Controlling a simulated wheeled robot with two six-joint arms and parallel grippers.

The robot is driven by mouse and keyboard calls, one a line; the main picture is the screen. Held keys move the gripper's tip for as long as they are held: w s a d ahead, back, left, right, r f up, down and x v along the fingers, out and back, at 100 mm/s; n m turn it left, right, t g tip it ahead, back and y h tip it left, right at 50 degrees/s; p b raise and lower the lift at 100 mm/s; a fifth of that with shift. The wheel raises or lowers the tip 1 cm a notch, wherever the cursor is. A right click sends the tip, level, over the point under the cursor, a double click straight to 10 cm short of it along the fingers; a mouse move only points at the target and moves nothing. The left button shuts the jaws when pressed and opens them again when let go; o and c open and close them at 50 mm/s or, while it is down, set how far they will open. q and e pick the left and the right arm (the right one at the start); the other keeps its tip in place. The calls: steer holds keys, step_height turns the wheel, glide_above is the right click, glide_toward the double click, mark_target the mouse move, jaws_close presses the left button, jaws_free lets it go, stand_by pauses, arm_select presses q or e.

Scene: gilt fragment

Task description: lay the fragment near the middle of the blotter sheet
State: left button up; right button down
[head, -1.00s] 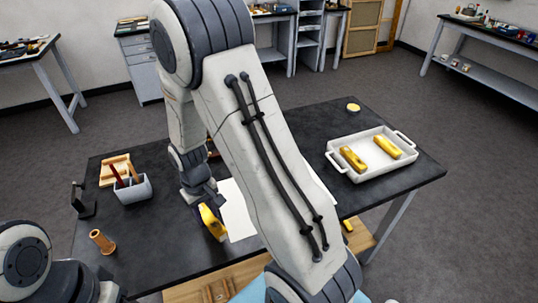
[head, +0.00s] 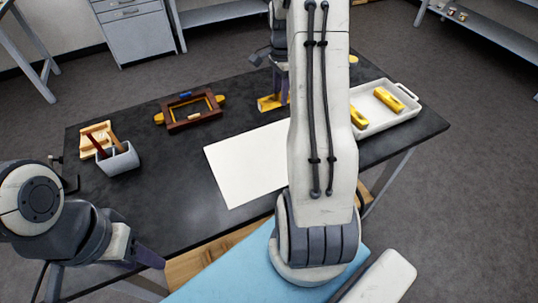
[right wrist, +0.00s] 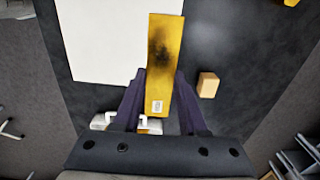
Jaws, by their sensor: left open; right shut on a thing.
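The fragment (head: 267,104) is a flat gold bar, held by my right gripper (head: 274,90) at the far side of the blotter sheet in the head view. In the right wrist view the fragment (right wrist: 166,45) shows a dark smudge and a small white label. The fingers of my right gripper (right wrist: 160,100) are shut on its near end. The white blotter sheet (head: 240,165) lies flat on the dark table, partly hidden by my right arm. The sheet (right wrist: 105,40) is left of the fragment in the wrist view. My left gripper (head: 148,258) is open and empty, by the table's front edge.
A white tray (head: 408,112) with two gold pieces stands at right. A dark brown frame (head: 172,122) lies at the back left. A grey cup of tools (head: 122,163) and a wooden rack (head: 90,128) are at left. A small wooden block (right wrist: 207,84) lies right of the fragment.

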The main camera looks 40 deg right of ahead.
steer(key=shift+s+a+f, duration=0.15)
steer(key=shift+s+a, duration=0.05)
steer(key=shift+s, duration=0.2)
steer(key=p, duration=0.2)
glide_above(272, 154)
step_height(272, 154, down, 6)
steer(key=shift+w+f, duration=0.15)
steer(key=shift+f, duration=0.25)
step_height(272, 154, down, 3)
steer(key=shift+f, duration=0.35)
steer(key=shift+f, duration=0.2)
steer(key=shift+c, duration=2.3)
jaws_free()
steer(key=shift+r, duration=0.1)
